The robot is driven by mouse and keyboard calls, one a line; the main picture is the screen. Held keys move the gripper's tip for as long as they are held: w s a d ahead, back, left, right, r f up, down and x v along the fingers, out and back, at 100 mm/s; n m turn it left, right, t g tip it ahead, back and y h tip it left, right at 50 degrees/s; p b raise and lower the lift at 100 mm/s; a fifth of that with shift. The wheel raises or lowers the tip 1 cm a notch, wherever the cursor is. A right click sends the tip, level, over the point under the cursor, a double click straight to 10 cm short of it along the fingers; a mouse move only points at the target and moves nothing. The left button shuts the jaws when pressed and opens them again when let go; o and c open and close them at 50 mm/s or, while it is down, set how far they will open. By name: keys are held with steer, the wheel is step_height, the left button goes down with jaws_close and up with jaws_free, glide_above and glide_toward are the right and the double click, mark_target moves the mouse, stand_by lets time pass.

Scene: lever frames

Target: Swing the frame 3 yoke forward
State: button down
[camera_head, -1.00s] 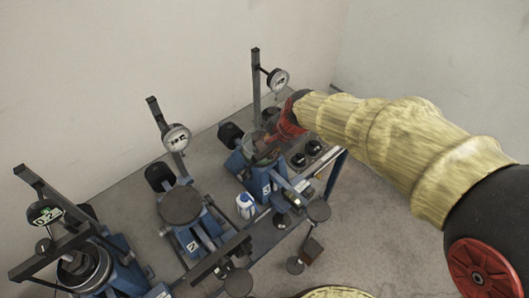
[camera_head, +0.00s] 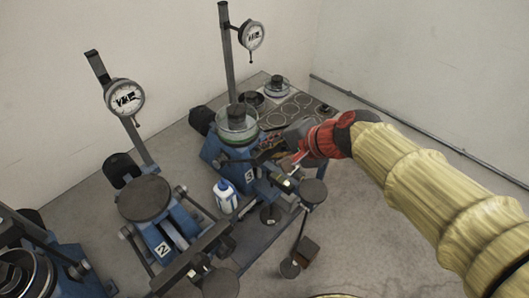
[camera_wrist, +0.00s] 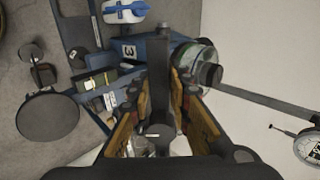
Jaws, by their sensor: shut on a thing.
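Frame 3 (camera_head: 222,158) is the rightmost blue lever frame, marked with a 3. It carries a clear dish with a green ring (camera_head: 237,128) and a dial gauge (camera_head: 251,36) on a post. My gripper (camera_head: 270,152) is low at its front right side, next to the dish. In the wrist view, my gripper (camera_wrist: 161,128) has its fingers on both sides of a dark upright bar (camera_wrist: 160,60) with a rounded end, seemingly frame 3's yoke, and is shut on it. The fingers hide the bar's sides.
Frame 2 (camera_head: 163,238) with its dark round plate (camera_head: 144,198) stands to the left, and another frame (camera_head: 60,270) is partly cut off. A white and blue bottle (camera_head: 225,196) stands between frames 2 and 3. A round pan (camera_head: 314,191) is close below my gripper.

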steer(key=shift+s+d+f+b, duration=0.6)
steer(key=shift+f+b, duration=0.45)
steer(key=shift+f, duration=0.15)
steer(key=shift+s+d+f+b, duration=0.45)
steer(key=shift+d+f+b, duration=0.1)
steer(key=shift+f+b, duration=0.6)
steer(key=shift+s+d+f+b, duration=0.6)
steer(key=shift+f+b, duration=0.35)
steer(key=shift+f, duration=0.3)
steer(key=c, duration=1.8)
jaws_free()
steer(key=shift+a, duration=0.1)
steer(key=shift+o, duration=0.7)
steer(key=shift+w+r, duration=0.1)
steer(key=v, duration=1.2)
steer(key=shift+w, duration=0.1)
